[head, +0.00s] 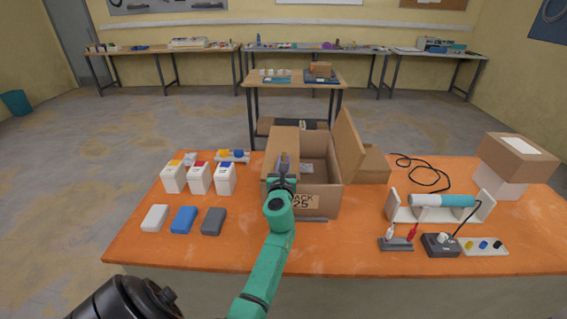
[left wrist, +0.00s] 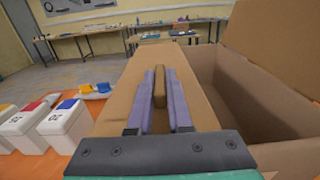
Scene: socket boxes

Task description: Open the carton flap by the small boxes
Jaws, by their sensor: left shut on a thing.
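An open cardboard carton (head: 318,173) stands on the orange table, with a label on its front. Its left flap (head: 282,138), on the side of the small boxes, covers the left part of the opening and also shows in the left wrist view (left wrist: 200,100). Its right flap (head: 349,145) stands up, leaning outward. My left gripper (head: 283,163) is over the left flap; in the left wrist view its purple fingers are shut on a small brown tab (left wrist: 160,88) on that flap. Small white boxes (head: 199,180) with coloured lids stand left of the carton. My right gripper is not in view.
White, blue and grey blocks (head: 184,219) lie at the table's front left. A teal tool on a white stand (head: 443,202), switches and cables are at the right. Stacked boxes (head: 513,157) stand at the far right. Bare table lies between small boxes and carton.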

